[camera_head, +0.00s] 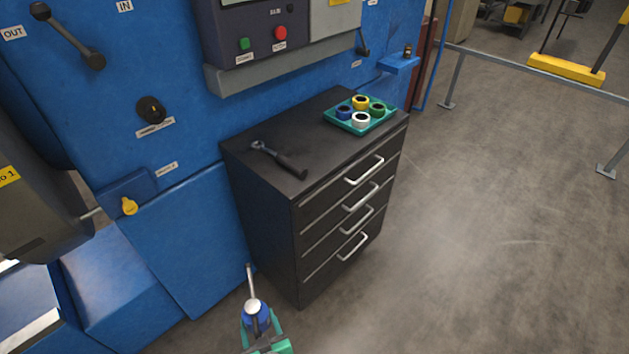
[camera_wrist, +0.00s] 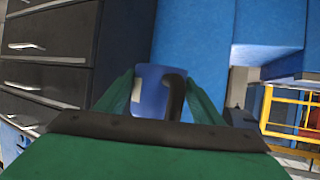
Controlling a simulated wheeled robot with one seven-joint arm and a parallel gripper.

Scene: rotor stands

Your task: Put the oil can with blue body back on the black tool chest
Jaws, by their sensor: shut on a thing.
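The oil can (camera_head: 256,313) has a blue body, a pale metal top and a long thin spout pointing up. My gripper (camera_head: 262,335) is shut on it, low in front of the chest at the bottom of the head view. In the wrist view the oil can (camera_wrist: 152,92) sits between my green fingers (camera_wrist: 160,105), with a dark curved handle in front. The black tool chest (camera_head: 235,165) stands behind and to the right of the can, against the blue machine. Its top is higher in the picture than the can.
A ratchet wrench (camera_head: 280,158) lies on the chest's left part. A green tray (camera_head: 361,128) with several coloured rings stands at the back right of the top. Bare top lies between and around them. A blue machine wall (camera_head: 160,225) is at left; open floor (camera_head: 480,230) is at right.

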